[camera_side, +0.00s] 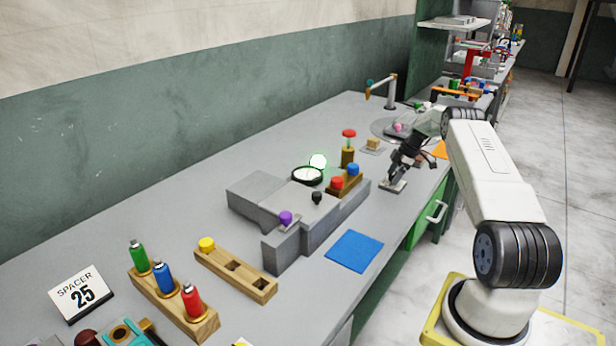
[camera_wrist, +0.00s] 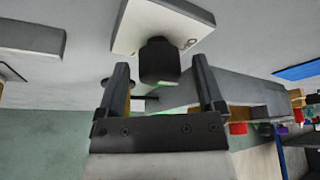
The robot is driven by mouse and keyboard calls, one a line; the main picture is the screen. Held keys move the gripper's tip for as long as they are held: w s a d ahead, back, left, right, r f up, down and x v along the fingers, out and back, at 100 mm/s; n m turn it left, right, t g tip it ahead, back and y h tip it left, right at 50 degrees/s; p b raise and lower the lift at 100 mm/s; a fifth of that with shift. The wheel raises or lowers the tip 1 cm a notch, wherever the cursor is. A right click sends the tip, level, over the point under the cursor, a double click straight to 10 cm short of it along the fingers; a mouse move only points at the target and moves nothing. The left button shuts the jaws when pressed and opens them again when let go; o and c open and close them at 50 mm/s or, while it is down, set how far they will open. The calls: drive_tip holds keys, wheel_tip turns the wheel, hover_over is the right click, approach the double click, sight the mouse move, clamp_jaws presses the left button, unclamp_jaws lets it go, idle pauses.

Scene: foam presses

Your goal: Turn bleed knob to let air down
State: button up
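A black round knob (camera_wrist: 159,62) stands on a pale plate (camera_wrist: 135,25) in the wrist view. It shows between and beyond the two fingers of my gripper (camera_wrist: 163,85), which are spread apart with nothing between them that I can see touching. In the side view my gripper (camera_side: 396,178) points down over the small pale plate (camera_side: 393,187) near the bench's front edge; the knob there is hard to make out behind the fingers.
A small black knob (camera_side: 317,197), a purple knob (camera_side: 285,218), and red (camera_side: 337,183) and blue (camera_side: 353,169) pieces sit on or beside the press. A red-topped post (camera_side: 348,148) stands behind. A blue mat (camera_side: 354,251) lies flat in front. Wooden racks stand at front left.

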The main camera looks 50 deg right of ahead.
drive_tip(key=shift+r, duration=0.1)
drive_tip(key=v, duration=0.7)
drive_tip(key=shift+r, duration=0.25)
drive_tip(key=shift+s, duration=0.1)
